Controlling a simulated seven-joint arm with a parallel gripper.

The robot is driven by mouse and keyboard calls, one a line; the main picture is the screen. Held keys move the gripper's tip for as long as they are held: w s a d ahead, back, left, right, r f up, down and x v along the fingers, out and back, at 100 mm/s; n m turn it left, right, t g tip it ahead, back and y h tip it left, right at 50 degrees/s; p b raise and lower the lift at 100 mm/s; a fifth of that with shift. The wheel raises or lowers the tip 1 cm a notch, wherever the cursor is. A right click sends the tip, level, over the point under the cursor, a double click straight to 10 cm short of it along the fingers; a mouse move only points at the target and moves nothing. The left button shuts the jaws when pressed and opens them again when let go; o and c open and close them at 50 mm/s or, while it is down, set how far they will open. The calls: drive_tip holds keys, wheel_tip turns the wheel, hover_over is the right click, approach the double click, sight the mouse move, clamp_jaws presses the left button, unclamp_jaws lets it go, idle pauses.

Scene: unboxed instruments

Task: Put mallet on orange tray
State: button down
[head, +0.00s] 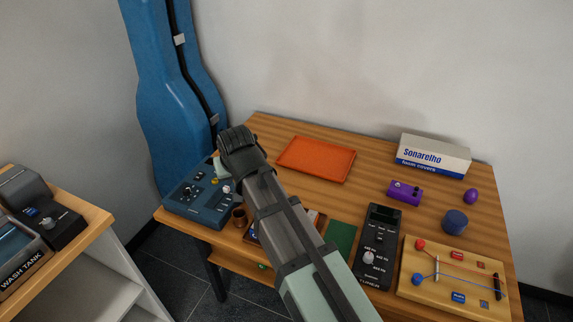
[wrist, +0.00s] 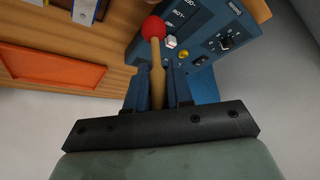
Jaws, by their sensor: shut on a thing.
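My gripper (wrist: 158,72) is shut on the mallet (wrist: 157,52), with its fingers either side of the wooden handle. The mallet's round red head points away from the gripper, over the blue control panel in the wrist view. In the head view my arm covers the gripper's fingers and the mallet, above the left end of the table. The orange tray (head: 316,159) lies flat and empty at the back middle of the table, right of my gripper. It also shows at the left of the wrist view (wrist: 50,68).
A black device (head: 378,245), a purple box (head: 404,192), a white-and-blue carton (head: 432,155) and a wooden board (head: 450,297) fill the right. A blue case (head: 172,90) stands behind the table.

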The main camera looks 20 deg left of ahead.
drive_tip(key=w+d+m, duration=0.1)
drive_tip(key=w+d, duration=0.4)
drive_tip(key=w, duration=0.2)
drive_tip(key=m+t+h, duration=0.1)
drive_tip(key=m+h, duration=0.1)
drive_tip(key=m, duration=0.1)
hover_over(305, 154)
wheel_tip(305, 154, down, 10)
drive_tip(key=shift+w+r, duration=0.1)
drive_tip(key=shift+f, duration=0.2)
drive_tip(key=c, duration=1)
unclamp_jaws()
drive_tip(key=shift+r, duration=0.1)
